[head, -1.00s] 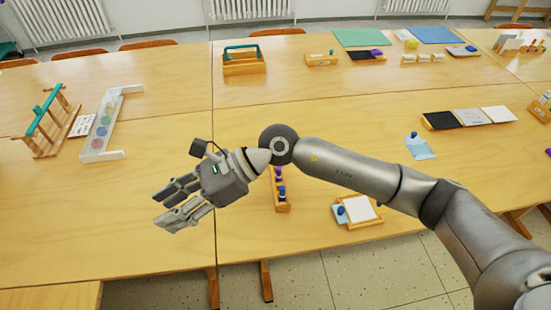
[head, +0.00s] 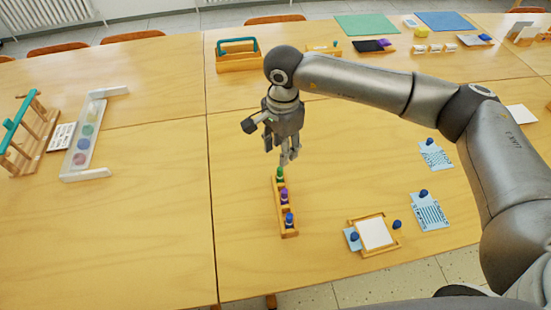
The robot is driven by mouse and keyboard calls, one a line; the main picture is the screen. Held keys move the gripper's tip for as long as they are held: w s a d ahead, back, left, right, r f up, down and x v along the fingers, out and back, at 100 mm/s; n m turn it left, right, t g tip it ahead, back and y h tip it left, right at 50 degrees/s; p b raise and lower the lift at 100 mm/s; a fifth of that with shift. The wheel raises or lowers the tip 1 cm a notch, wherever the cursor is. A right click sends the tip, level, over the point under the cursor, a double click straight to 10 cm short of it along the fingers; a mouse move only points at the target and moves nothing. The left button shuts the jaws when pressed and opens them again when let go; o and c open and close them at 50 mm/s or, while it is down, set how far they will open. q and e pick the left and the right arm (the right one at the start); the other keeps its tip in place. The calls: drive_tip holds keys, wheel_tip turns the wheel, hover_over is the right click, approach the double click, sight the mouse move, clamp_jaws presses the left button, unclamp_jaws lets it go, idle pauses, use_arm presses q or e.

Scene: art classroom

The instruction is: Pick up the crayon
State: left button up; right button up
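A narrow wooden holder (head: 278,208) stands on the table in the middle of the head view. It holds a row of small coloured pieces: a green one (head: 280,174) at the far end, a purple one (head: 284,195) in the middle and a blue one (head: 289,219) at the near end. I cannot tell which of these, if any, is the crayon. My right gripper (head: 281,156) points down just above the far end of the holder, close over the green piece. Its fingers look apart, with nothing visible between them. My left gripper is not in view.
A wooden tray with white paper (head: 374,233) and blue-knobbed light-blue cards (head: 428,211) lie right of the holder. A wooden carrier (head: 237,62) stands behind. A clear rack (head: 85,138) is at left. The table left of the holder is clear.

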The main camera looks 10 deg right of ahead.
sight(280, 168)
drive_tip(key=shift+w+d+f, duration=0.1)
drive_tip(key=shift+w+d, duration=0.05)
drive_tip(key=shift+w, duration=0.3)
drive_tip(key=shift+f, duration=0.4)
drive_tip(key=f, duration=0.2)
drive_tip(key=f+p, duration=0.1)
drive_tip(key=f, duration=0.1)
drive_tip(key=shift+s, duration=0.4)
drive_tip(key=shift+w+f, duration=0.1)
drive_tip(key=shift+f, duration=0.2)
wheel_tip(280, 168, down, 4)
drive_tip(key=shift+r+p, duration=0.25)
drive_tip(key=shift+p, duration=0.75)
drive_tip(key=shift+f, duration=0.65)
drive_tip(key=shift+w, duration=0.1)
drive_tip(key=shift+c, duration=0.9)
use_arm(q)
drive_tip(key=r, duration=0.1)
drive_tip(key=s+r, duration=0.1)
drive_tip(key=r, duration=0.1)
use_arm(e)
clamp_jaws()
